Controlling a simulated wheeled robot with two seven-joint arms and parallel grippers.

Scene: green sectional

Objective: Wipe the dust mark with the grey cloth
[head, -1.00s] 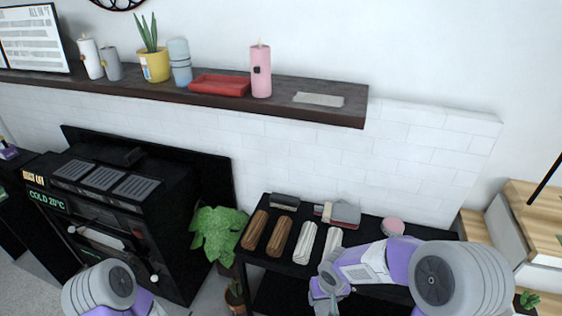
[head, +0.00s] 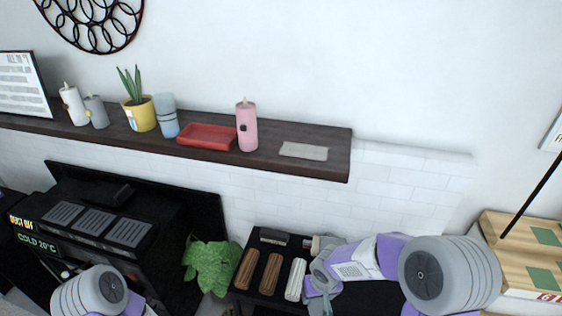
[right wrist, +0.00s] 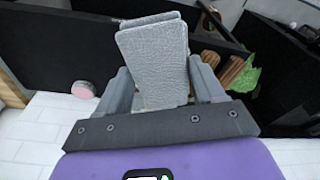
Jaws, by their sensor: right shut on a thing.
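The dust mark (head: 303,151) is a pale grey patch near the right end of the dark wooden mantel shelf (head: 318,166). My right gripper (head: 322,287) is low in front of the wall, over the black table and well below the shelf. In the right wrist view, the folded grey cloth (right wrist: 152,60) stands between the two fingers of my right gripper (right wrist: 160,85), which are shut on it. In the head view I cannot clearly make out the cloth. My left arm shows at the lower left, but its gripper is out of the frame.
A pink candle (head: 247,128) and a red tray (head: 207,136) stand on the shelf left of the mark. Farther left are a yellow plant pot (head: 140,115) and more candles. Logs (head: 270,272) lie on the black table below.

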